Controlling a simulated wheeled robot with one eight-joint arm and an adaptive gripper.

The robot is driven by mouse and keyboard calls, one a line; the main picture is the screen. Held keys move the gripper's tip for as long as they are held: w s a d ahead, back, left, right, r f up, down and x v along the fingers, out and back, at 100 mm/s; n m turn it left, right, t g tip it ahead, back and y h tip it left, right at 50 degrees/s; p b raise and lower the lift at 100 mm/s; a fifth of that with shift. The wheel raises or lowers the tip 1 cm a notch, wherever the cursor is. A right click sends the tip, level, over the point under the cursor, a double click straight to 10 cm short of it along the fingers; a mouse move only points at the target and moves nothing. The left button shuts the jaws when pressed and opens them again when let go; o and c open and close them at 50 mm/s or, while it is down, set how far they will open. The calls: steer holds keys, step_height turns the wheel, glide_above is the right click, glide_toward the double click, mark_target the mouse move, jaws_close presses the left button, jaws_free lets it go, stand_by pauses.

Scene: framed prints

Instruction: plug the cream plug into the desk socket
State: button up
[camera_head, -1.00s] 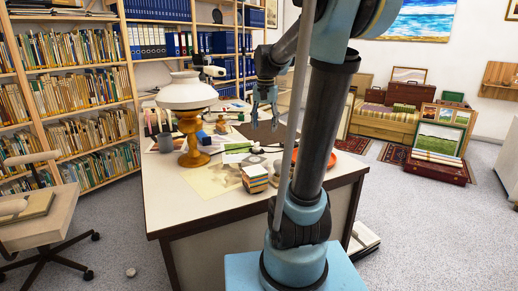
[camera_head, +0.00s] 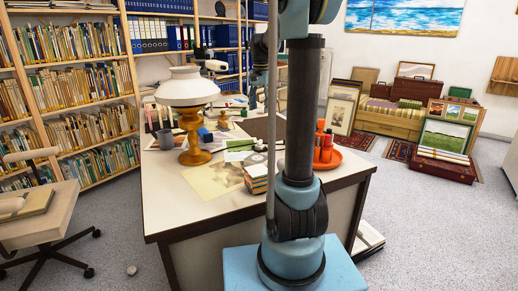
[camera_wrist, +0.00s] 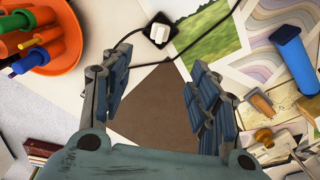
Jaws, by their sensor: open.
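In the wrist view, a cream block (camera_wrist: 159,32) that looks like the plug sits at a small black square (camera_wrist: 158,46), perhaps the desk socket. I cannot tell whether the block is seated in it or only resting there. A thin black cable (camera_wrist: 205,33) runs beside it. My gripper (camera_wrist: 163,64) is open, with nothing between its fingers, and the cream block lies beyond the fingertips, towards the top of the picture. In the head view my gripper (camera_head: 254,97) is partly hidden behind my own arm column. The plug and socket are too small to tell apart there.
An orange tray (camera_head: 346,163) with red containers stands on the desk (camera_head: 200,222), right of my column. A white-shaded lamp (camera_head: 188,88) stands at left. A stack of small books or cards (camera_head: 257,184) is near the front. A blue cylinder (camera_wrist: 291,52) lies among prints.

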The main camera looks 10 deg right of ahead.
glide_toward(260, 141)
steer(key=f, duration=0.1)
steer(key=w+f, duration=0.1)
steer(key=f, duration=0.3)
steer(key=shift+w+d+f, duration=0.15)
steer(key=shift+d+f, duration=0.05)
steer(key=shift+d, duration=0.05)
steer(key=shift+a+f, duration=0.1)
steer(key=shift+f, duration=2.5)
steer(key=c, duration=1.1)
